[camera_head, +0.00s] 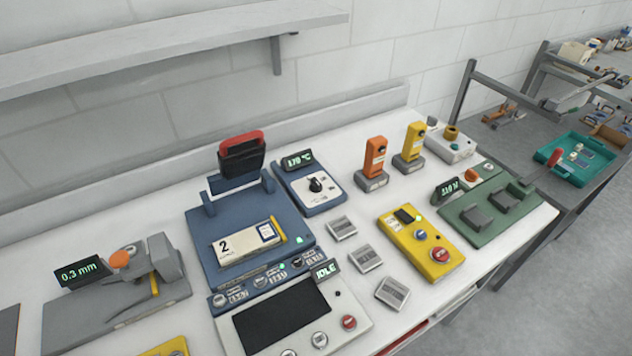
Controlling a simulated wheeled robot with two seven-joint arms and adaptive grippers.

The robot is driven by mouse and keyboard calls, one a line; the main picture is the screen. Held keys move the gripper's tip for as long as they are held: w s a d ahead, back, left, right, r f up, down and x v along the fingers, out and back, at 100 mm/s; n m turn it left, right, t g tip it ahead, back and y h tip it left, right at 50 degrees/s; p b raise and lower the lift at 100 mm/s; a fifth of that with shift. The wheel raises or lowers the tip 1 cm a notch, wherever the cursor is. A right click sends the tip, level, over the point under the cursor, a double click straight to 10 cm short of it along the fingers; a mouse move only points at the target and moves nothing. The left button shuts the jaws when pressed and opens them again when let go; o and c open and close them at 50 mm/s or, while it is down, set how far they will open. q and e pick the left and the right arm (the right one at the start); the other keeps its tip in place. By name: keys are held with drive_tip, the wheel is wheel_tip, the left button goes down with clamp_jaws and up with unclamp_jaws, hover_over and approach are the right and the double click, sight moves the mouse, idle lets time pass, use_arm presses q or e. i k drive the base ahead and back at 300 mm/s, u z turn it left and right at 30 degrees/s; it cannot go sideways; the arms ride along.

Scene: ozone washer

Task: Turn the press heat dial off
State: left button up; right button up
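The press heat dial (316,185) is a black knob on a white plate on a small blue box (325,205), at the middle of the bench. The display (298,160) behind it reads what looks like 170 °C. The blue press (215,230) stands just left of it, with a black and red handle (241,152) raised at its back. A plate marked 2 lies on the press. Neither gripper shows in the head view.
A control panel (340,328) reading IDLE sits in front of the press. Several grey blocks, a yellow box (420,246) with a red button, orange and yellow handheld units and a green fixture (490,213) stand to the right. A shelf (170,45) overhangs the back left.

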sight(316, 187)
drive_tip(key=u, duration=2.1)
drive_tip(key=k, duration=1.55)
drive_tip(key=z, duration=0.55)
drive_tip(key=i, duration=0.45)
drive_tip(key=u, duration=0.05)
